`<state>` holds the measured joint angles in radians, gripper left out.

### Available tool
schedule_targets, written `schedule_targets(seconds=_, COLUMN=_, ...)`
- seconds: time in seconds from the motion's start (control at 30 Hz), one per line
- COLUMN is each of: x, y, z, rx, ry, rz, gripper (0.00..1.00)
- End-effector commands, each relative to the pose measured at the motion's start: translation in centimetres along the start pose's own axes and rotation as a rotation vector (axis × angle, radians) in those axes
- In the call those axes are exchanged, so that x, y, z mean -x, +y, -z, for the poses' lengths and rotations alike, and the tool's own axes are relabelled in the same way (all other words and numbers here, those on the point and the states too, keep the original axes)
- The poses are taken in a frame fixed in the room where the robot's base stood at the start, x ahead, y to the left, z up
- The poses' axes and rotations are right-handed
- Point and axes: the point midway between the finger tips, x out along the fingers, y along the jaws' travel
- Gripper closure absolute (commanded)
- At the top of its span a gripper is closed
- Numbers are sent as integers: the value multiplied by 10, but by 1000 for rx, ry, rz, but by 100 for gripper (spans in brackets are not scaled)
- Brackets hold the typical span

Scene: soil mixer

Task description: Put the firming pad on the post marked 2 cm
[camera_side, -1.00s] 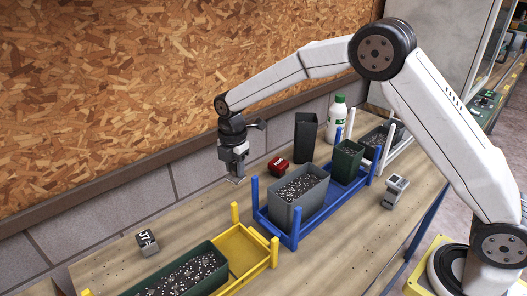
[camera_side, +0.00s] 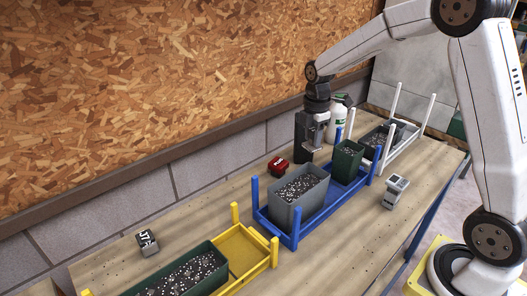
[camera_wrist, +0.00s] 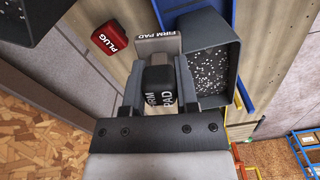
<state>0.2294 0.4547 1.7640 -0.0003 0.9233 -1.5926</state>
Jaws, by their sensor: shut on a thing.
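The pad's underside is hidden there. Upright posts stand at the corners of the blue tray, the yellow tray (camera_side: 262,268) and the white-posted tray (camera_side: 410,137). No 2 cm mark is readable on any post.
A red block lettered PLUG (camera_side: 277,166) lies behind the blue tray. Grey (camera_side: 300,190) and green (camera_side: 347,160) pots of soil stand in it. Small labelled blocks lie at left (camera_side: 147,242) and right (camera_side: 396,191).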

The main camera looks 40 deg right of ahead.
Motion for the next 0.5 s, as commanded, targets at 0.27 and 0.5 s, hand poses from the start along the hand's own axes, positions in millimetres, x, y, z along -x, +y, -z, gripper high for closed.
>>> schedule_targets(seconds=0.27, x=16, y=-54, z=-78, rx=-205, ry=0, rz=-3, gripper=100)
schedule_targets(seconds=0.5, x=24, y=-111, z=-126, rx=-376, ry=0, rz=-2, gripper=100)
